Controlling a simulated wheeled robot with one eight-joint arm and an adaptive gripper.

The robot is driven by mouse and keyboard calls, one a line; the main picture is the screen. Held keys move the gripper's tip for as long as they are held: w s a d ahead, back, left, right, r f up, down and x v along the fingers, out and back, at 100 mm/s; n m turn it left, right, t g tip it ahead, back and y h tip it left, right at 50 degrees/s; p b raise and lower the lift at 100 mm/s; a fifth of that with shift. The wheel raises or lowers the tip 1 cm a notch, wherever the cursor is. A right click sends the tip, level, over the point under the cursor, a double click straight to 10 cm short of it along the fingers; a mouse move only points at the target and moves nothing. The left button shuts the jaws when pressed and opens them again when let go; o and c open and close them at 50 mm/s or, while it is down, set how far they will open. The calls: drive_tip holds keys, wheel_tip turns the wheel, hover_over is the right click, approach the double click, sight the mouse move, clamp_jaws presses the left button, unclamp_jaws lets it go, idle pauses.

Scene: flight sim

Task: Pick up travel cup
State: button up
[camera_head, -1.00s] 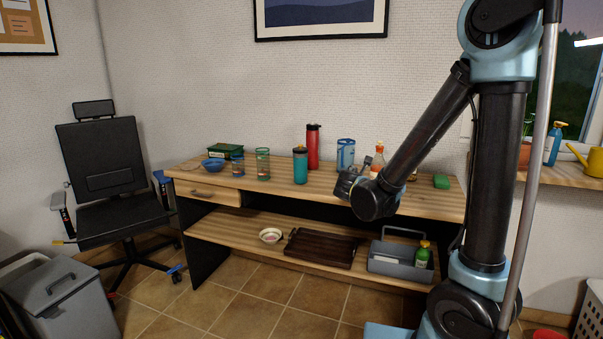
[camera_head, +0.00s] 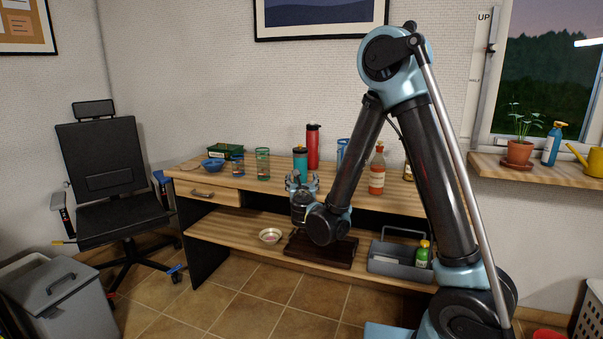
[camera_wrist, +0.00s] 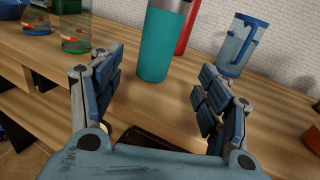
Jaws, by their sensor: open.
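The travel cup is most likely the teal tumbler with a dark lid (camera_head: 300,160), upright on the desk; a red bottle (camera_head: 313,146) stands behind it. In the wrist view the teal cup (camera_wrist: 160,45) stands ahead, between the two fingers and a little beyond their tips, its top cut off by the frame edge. My gripper (camera_head: 302,180) is open and empty at the desk's front edge, just in front of the cup; its spread fingers also show in the wrist view (camera_wrist: 160,75). The cup's lower part is hidden behind my gripper in the head view.
On the desk (camera_head: 215,179), glass jars (camera_head: 262,163) and a blue bowl (camera_head: 212,165) stand left. A blue pitcher (camera_wrist: 240,45) stands right of the cup, and a sauce bottle (camera_head: 377,172) farther right. The lower shelf holds a dark tray (camera_head: 335,258) and a grey caddy (camera_head: 390,262).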

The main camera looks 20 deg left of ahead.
sight(301, 170)
drive_tip(key=x, duration=0.7)
drive_tip(key=shift+w, duration=0.25)
drive_tip(key=shift+a+x, duration=0.1)
drive_tip(key=shift+x, duration=1.2)
drive_tip(key=shift+a+x, duration=0.15)
drive_tip(key=shift+x, duration=1.15)
drive_tip(key=shift+s+f, duration=0.15)
drive_tip(key=shift+f, duration=0.05)
drive_tip(key=c, duration=1.4)
